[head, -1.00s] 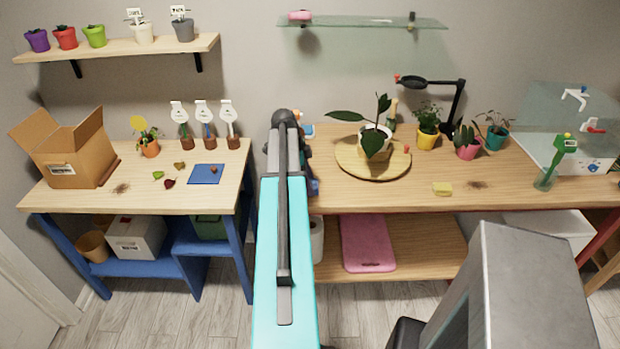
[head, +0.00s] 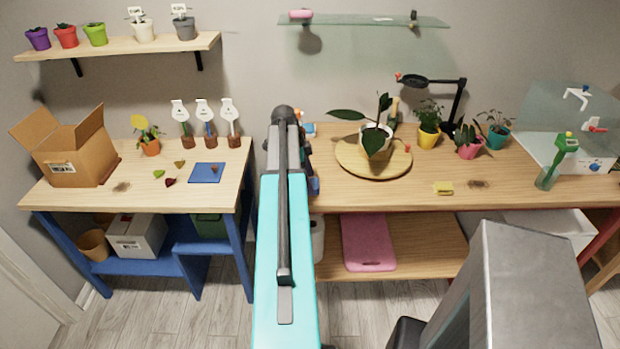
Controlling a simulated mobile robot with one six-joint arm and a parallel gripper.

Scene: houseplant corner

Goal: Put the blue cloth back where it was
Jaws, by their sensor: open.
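A flat blue square (head: 206,173), which looks like the blue cloth, lies near the right side of the left wooden table (head: 75,194). My arm stretches forward through the middle of the view, between the two tables. Its far end hides my gripper, so its fingers do not show. A small blue and orange thing (head: 309,129) shows just right of the arm's end, at the back left of the right table (head: 400,197); the arm partly covers it, and I cannot tell what it is.
The left table holds a cardboard box (head: 75,157), loose leaves, a small potted plant (head: 149,147) and three labelled tubes. The right table holds a plant on a round board (head: 348,163), more pots, a yellow sponge (head: 443,188) and a lamp (head: 455,110). Its front left is clear.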

